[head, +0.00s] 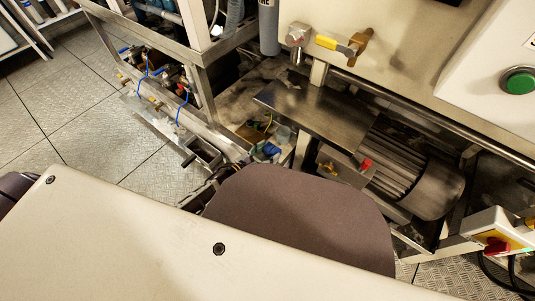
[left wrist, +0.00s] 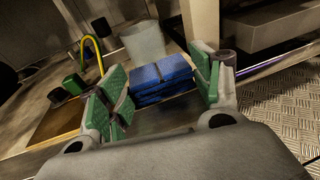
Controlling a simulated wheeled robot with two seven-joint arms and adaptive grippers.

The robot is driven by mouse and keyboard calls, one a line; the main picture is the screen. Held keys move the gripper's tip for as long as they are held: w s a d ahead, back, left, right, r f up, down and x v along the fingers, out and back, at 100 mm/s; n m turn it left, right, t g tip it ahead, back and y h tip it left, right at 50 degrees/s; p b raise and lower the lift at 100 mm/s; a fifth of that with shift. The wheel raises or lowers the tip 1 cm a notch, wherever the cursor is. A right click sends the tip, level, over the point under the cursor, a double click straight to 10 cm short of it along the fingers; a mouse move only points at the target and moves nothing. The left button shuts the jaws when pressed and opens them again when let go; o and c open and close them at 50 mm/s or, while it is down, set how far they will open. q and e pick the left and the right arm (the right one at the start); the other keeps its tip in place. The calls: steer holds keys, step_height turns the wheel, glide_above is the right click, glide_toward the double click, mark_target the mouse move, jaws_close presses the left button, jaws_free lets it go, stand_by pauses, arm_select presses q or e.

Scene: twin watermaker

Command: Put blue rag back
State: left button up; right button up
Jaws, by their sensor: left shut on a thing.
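The blue rag (left wrist: 160,80) is a folded, layered blue pad between the green-padded fingers of my left gripper (left wrist: 165,88) in the left wrist view. The gripper is shut on it, one finger at each side. In the head view the blue rag (head: 271,149) shows as a small blue patch low beside the machine frame. My own arm covers most of the gripper there. Whether the rag touches the surface below it cannot be told. My right gripper is in neither view.
A translucent cup (left wrist: 144,42) stands close behind the rag, with a yellow hose (left wrist: 93,48) to its left. In the head view a metal plate (head: 312,108) and a ribbed motor (head: 395,165) lie to the right. Tiled floor (head: 100,140) is open at left.

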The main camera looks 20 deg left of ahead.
arm_select(q)
steer(key=shift+f, duration=0.1)
stand_by(0.3)
steer(key=o, duration=0.8)
steer(key=shift+o, duration=0.2)
steer(key=shift+r, duration=0.2)
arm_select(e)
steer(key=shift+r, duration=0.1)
arm_select(q)
steer(key=p+v, duration=0.3)
steer(key=v, duration=0.9)
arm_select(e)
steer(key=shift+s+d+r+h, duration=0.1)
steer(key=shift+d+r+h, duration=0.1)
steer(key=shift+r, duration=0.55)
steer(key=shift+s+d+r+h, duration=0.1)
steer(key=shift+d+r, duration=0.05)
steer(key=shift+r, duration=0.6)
arm_select(q)
steer(key=shift+w+n, duration=0.1)
steer(key=shift+n, duration=0.2)
